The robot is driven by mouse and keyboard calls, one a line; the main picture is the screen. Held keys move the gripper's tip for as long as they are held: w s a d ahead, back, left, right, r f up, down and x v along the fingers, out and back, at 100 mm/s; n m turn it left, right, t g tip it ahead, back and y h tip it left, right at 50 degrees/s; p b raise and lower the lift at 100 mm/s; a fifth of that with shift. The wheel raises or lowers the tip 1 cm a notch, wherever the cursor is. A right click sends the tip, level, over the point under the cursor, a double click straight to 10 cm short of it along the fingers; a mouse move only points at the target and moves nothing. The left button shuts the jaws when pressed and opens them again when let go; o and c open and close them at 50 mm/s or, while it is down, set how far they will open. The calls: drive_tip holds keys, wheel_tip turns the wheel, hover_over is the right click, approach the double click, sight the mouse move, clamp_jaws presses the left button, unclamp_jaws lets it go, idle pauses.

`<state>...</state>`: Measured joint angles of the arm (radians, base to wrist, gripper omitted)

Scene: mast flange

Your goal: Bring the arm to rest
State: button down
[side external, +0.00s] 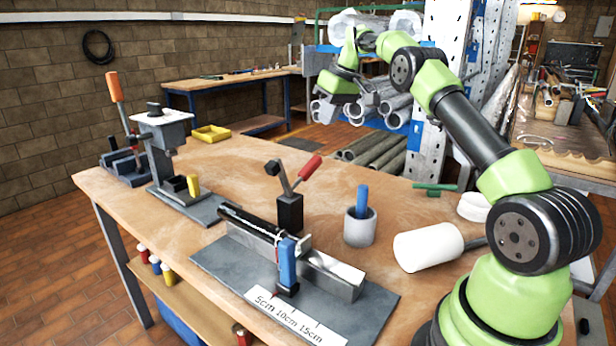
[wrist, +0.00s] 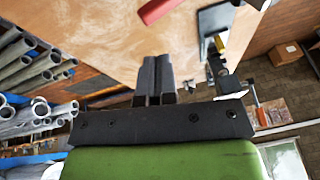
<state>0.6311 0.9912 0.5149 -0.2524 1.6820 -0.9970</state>
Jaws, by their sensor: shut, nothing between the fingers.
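My green and black arm reaches up and back from the right of the bench in the side external view. Its end, my gripper (wrist: 157,62), is raised high, well clear of the bench top, in front of the pipe racks. In the wrist view its two dark fingers are together with nothing between them. In the side external view the fingertips are too small to make out. On the bench (side external: 115,187) a black tube (side external: 248,222) lies in a metal channel (side external: 335,275) on a grey plate, with a blue clamp piece (side external: 288,262) at its near end.
A red-handled lever (side external: 308,168), a cup with a blue item (side external: 360,228), a white cylinder (side external: 428,247) and a press (side external: 160,140) stand or lie on the bench. A yellow tray (side external: 211,133) sits at the back. Pipe racks (side external: 385,105) stand behind my gripper.

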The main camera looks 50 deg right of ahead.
drive_tip(key=s+a+r+t, duration=0.1)
drive_tip(key=s+a+r, duration=0.45)
drive_tip(key=a, duration=0.35)
drive_tip(key=s+a+r+t, duration=0.1)
drive_tip(key=s+a+r, duration=0.3)
drive_tip(key=a+r, duration=0.4)
drive_tip(key=s+a+f, duration=0.2)
drive_tip(key=s+a, duration=0.1)
drive_tip(key=s, duration=0.2)
drive_tip(key=s+a+f+m, duration=0.1)
drive_tip(key=s+a+f, duration=0.2)
drive_tip(key=s, duration=0.3)
drive_tip(key=s+a+f+m+t+y, duration=0.1)
drive_tip(key=s+a+f, duration=0.1)
drive_tip(key=s+a, duration=0.2)
drive_tip(key=shift+s+f, duration=0.3)
drive_tip(key=shift+s, duration=0.4)
